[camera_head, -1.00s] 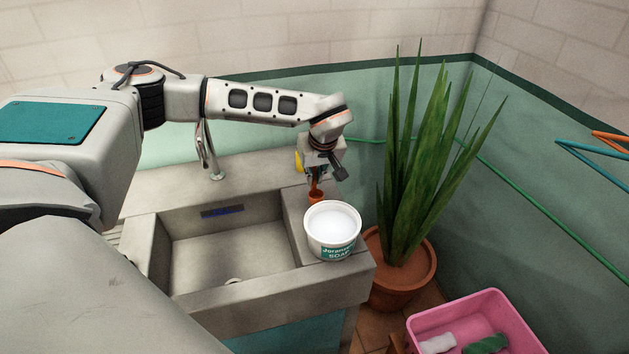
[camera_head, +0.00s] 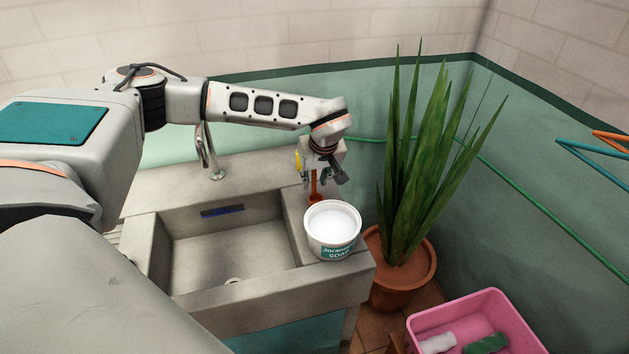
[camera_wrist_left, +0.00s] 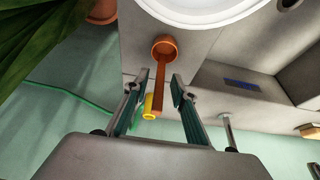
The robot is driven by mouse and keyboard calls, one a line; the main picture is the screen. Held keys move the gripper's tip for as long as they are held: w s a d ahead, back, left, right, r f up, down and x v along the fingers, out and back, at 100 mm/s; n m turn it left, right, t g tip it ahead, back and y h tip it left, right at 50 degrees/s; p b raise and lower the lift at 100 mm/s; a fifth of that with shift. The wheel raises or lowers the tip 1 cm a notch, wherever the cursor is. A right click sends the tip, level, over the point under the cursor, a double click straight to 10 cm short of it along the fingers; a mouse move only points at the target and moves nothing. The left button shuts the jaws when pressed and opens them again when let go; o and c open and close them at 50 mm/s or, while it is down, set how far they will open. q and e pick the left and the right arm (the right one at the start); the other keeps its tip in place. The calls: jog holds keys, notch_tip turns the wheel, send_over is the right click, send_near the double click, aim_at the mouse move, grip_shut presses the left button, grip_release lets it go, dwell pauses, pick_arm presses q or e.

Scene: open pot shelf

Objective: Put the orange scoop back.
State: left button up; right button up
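The orange scoop (camera_head: 315,198) shows behind the white soap tub, its round bowl low and its handle rising towards my left gripper (camera_head: 325,177). In the left wrist view the scoop's handle (camera_wrist_left: 160,82) reaches into the space between the fingers of my left gripper (camera_wrist_left: 154,83). The fingers are apart, with a gap on both sides of the handle. A small yellow piece (camera_wrist_left: 149,105) is beside the handle's end; I cannot tell whether they touch. The white soap tub (camera_head: 332,243) stands on the sink's right ledge. My right gripper is not in view.
The sink basin (camera_head: 235,255) is left of the tub, with a tap (camera_head: 208,155) behind it. A tall potted plant (camera_head: 405,260) stands close on the right. A pink crate (camera_head: 505,318) is at the lower right. A green hose (camera_head: 520,190) runs along the wall.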

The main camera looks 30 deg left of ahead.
pick_arm(q)
jog(key=v, duration=1.1)
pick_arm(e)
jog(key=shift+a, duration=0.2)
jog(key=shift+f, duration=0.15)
pick_arm(q)
jog(key=shift+s, duration=0.1)
